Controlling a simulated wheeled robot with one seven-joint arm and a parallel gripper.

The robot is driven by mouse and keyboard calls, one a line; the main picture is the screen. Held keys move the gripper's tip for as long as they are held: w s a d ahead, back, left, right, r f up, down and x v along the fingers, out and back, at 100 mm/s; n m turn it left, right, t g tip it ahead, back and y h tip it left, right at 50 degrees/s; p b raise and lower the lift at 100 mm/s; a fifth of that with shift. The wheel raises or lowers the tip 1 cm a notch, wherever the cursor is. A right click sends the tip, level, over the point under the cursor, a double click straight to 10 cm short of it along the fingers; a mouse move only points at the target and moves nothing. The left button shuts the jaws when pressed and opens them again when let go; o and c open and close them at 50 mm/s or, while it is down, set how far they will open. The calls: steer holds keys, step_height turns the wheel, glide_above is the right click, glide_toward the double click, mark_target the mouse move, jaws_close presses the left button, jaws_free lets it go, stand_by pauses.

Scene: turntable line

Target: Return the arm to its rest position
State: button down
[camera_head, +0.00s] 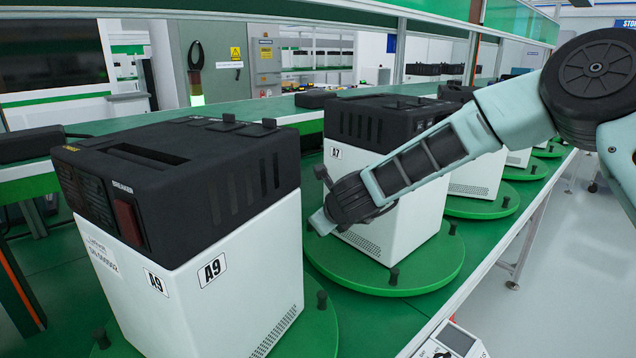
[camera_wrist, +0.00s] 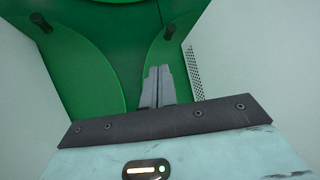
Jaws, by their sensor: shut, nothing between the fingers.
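My gripper (camera_head: 322,221) is at the end of my arm, which reaches in from the right in the head view. It points down in the gap between the white-and-black unit marked A9 (camera_head: 215,265) and the unit marked A7 (camera_head: 415,228). In the wrist view, the gripper's grey fingers (camera_wrist: 158,86) are together with nothing between them. Below them are green turntable discs and the green line surface. My forearm crosses in front of the A7 unit and hides part of it.
The A9 unit's turntable (camera_head: 322,325) and the A7 unit's turntable (camera_head: 415,278) carry black pegs (camera_head: 394,276). More units on turntables (camera_head: 482,206) stand farther along the line. A small white device (camera_head: 455,340) is at the front edge. The floor (camera_head: 575,270) at right looks clear.

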steer(key=s+d+r+n+g+h, duration=0.25)
steer(key=s+d+n+g, duration=0.45)
steer(key=s+d+n, duration=2.15)
steer(key=s+a+r+n+g+p, duration=0.1)
steer(key=s+a+r+n+p, duration=0.1)
steer(key=s+a, duration=0.5)
steer(key=s+a+r+n+g+p, duration=0.1)
steer(key=s+a+r+n, duration=0.2)
steer(key=s+a, duration=0.5)
steer(key=shift+a+p, duration=0.2)
steer(key=shift+p, duration=0.15)
